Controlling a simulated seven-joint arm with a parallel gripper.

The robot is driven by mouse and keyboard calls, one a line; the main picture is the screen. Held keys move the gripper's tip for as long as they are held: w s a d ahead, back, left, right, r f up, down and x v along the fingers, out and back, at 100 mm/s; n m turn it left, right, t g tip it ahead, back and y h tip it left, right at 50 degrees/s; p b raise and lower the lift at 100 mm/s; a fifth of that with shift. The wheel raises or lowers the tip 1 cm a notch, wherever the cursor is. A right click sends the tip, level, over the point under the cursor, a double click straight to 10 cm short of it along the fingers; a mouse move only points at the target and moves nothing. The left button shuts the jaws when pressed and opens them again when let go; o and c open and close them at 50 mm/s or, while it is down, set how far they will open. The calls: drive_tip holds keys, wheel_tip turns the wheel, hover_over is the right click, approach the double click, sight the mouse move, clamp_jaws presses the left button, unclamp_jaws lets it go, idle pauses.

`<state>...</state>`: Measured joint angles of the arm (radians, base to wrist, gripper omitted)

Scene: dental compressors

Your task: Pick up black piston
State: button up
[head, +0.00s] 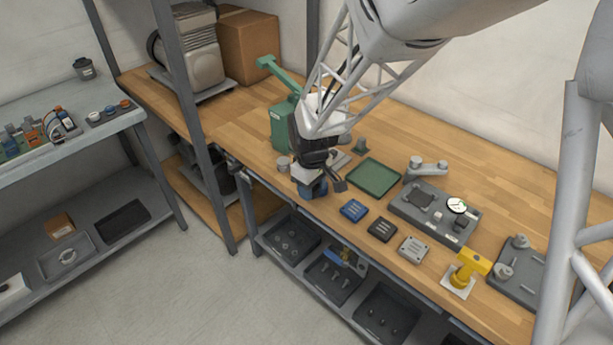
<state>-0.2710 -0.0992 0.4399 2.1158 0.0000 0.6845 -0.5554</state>
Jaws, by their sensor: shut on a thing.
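My gripper (324,178) points down at the front edge of the wooden workbench, left of the green mat. It is shut on a small dark piece, which fits the black piston, but the jaws and wrist hide most of it and its outline blends with the dark fingers. A blue fixture (313,189) with a pale grey top stands right at the gripper; I cannot tell whether the held piece touches it.
On the workbench (510,188) are a green tray (374,177), several small blocks, a grey fixture plate with a dial gauge (457,205), and a yellow stand (466,268). A green press (283,122) stands close behind my gripper. Trays fill the shelf below.

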drive_tip(key=shift+s+d+r, duration=0.1)
drive_tip(key=shift+s+d, duration=0.15)
drive_tip(key=shift+s, duration=0.7)
drive_tip(key=shift+s+d+r, duration=0.1)
drive_tip(key=shift+s+d, duration=0.1)
drive_tip(key=shift+s, duration=0.7)
drive_tip(key=shift+s+d+r, duration=0.1)
drive_tip(key=shift+s+d, duration=0.15)
drive_tip(key=shift+s, duration=0.7)
drive_tip(key=shift+w, duration=0.15)
drive_tip(key=w+r, duration=0.3)
drive_tip(key=w, duration=1)
drive_tip(key=w+d+r, duration=0.1)
drive_tip(key=w+r, duration=0.2)
drive_tip(key=w, duration=1)
drive_tip(key=shift+w+d+r, duration=0.3)
drive_tip(key=shift+r, duration=0.05)
drive_tip(key=shift+f, duration=0.15)
drive_tip(key=shift+f, duration=2.3)
drive_tip(key=shift+s+f, duration=0.1)
drive_tip(key=shift+f, duration=0.9)
